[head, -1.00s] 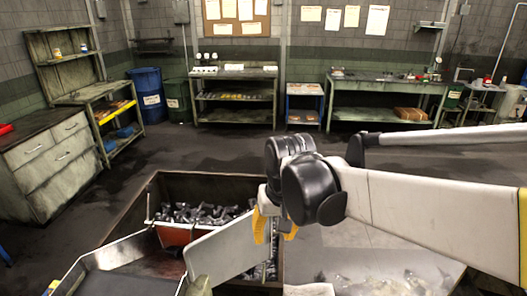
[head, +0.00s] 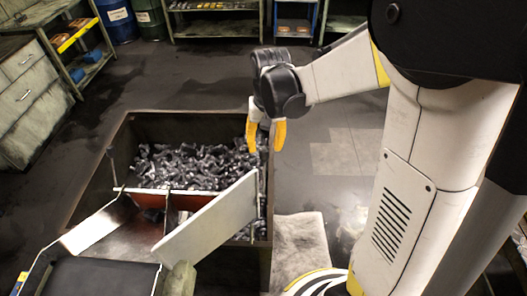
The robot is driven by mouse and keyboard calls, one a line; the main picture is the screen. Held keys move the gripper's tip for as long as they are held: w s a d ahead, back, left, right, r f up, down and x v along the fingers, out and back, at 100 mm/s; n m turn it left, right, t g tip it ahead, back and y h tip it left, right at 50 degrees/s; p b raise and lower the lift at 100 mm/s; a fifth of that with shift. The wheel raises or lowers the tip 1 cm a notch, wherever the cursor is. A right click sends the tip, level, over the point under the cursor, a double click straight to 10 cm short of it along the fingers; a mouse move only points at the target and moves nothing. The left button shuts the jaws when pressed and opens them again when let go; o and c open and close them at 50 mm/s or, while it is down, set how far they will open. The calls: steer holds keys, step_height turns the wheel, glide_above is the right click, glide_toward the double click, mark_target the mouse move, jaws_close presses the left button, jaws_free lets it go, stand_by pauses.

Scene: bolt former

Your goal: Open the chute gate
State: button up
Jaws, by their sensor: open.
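The chute (head: 122,238) slopes up the picture from the lower left toward a bin of dark metal parts. A red-brown plate (head: 150,199) with a pale top edge crosses its far end. A pale flat panel (head: 208,222) stands on edge along the chute's right side, slanting up to the right. I cannot tell for sure which of these is the gate. My gripper (head: 265,133) points down with its yellow-tipped fingers apart and empty. In the picture it is just above the panel's far right end, with a visible gap between them.
The dark bin (head: 123,150) holds many loose parts (head: 195,165) and its rim surrounds the chute's end. A black belt-like surface (head: 105,277) lies at the lower left. A drawer cabinet (head: 30,105) and shelves stand at the left. Open floor (head: 200,80) lies behind the bin.

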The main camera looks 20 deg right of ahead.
mark_target(265, 151)
steer(key=shift+f, duration=1.75)
jaws_close()
